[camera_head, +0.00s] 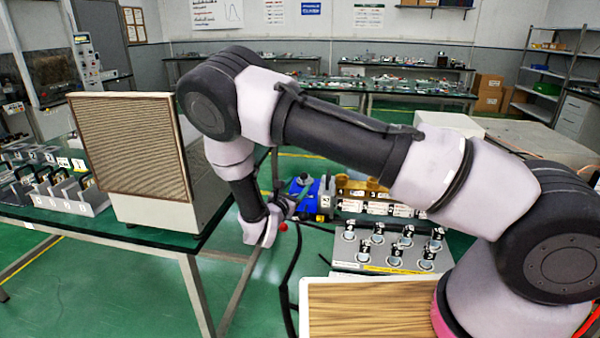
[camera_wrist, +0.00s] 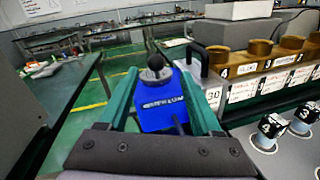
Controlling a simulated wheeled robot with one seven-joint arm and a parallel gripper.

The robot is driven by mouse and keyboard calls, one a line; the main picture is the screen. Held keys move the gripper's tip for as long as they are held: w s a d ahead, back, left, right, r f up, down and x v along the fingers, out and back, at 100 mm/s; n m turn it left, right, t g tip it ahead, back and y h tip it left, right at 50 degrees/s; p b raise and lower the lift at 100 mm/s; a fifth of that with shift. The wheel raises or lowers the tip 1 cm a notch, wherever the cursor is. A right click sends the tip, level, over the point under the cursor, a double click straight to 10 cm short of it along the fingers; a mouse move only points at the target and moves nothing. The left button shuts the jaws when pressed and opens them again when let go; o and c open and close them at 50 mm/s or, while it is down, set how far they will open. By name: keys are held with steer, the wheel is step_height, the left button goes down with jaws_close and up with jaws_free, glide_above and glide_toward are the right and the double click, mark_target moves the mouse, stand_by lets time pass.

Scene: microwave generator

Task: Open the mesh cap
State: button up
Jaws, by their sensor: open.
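A box (camera_head: 150,208) with a brown ribbed, mesh-like panel (camera_head: 130,145) in a cream frame stands on the left table. No part is labelled as the mesh cap, so I cannot tell for sure which it is. A blue block with white lettering (camera_wrist: 163,112) carries a metal disc and a black ball knob (camera_wrist: 155,62); the block also shows in the head view (camera_head: 304,198). My gripper (camera_wrist: 157,78) is open, its two green fingers framing the blue block in the wrist view. I see no contact. In the head view its tips are hard to make out.
Brass-topped numbered units (camera_wrist: 250,62) with a black handle stand right of the blue block. A grey plate with several dark-topped knobs (camera_head: 385,250) lies nearer. Black cables (camera_head: 293,268) hang beside a wood-grained surface (camera_head: 370,308). Open green floor lies between the tables.

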mark_target(305, 175)
steer(key=x, duration=1)
steer(key=shift+w+a+f, duration=0.2)
steer(key=shift+w, duration=0.25)
jaws_close()
stand_by(0.9)
